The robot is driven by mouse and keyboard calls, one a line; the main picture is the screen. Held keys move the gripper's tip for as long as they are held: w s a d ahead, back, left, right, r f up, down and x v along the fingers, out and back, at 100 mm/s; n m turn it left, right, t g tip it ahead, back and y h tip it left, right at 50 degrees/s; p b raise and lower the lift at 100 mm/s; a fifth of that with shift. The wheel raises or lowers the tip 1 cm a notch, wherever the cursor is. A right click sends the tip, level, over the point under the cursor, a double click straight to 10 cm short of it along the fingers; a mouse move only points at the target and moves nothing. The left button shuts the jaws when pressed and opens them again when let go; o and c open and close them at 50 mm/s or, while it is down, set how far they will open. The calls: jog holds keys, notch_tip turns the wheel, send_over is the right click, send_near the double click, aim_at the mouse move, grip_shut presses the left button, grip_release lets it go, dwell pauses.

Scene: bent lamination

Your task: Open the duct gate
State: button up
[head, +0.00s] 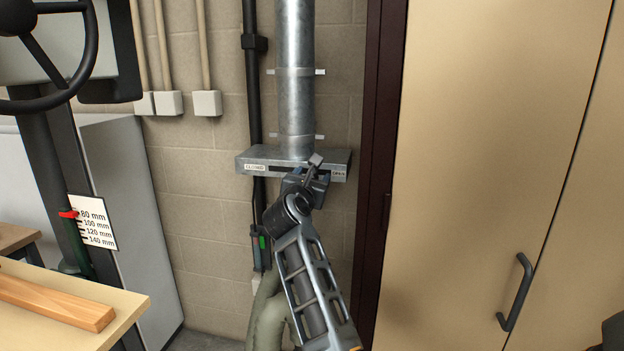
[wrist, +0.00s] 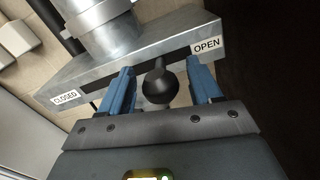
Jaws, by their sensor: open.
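The duct gate is a flat grey metal box (head: 243,160) under a round metal duct. It also shows in the wrist view (wrist: 100,72). Its front has a CLOSED label (wrist: 65,97) at the left end, an OPEN label (wrist: 207,45) at the right end, and a dark slot between. A black ball knob (wrist: 158,84) sticks out from the slot, nearer the OPEN label. My gripper (head: 318,172) is at the box's front right. Its blue fingers are open, one on each side of the knob, with gaps visible. In the head view my gripper hides the knob.
The metal duct (head: 296,80) rises up the block wall. A dark door frame (head: 378,150) and a tan cabinet (head: 480,170) stand close on the right. A black pipe (head: 252,90) runs left of the duct. A bench with a wooden board (head: 55,300) is at lower left.

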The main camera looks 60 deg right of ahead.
jog(key=b+v, duration=0.1)
jog(key=v, duration=0.6)
jog(key=shift+s+a, duration=0.15)
jog(key=shift+a, duration=0.25)
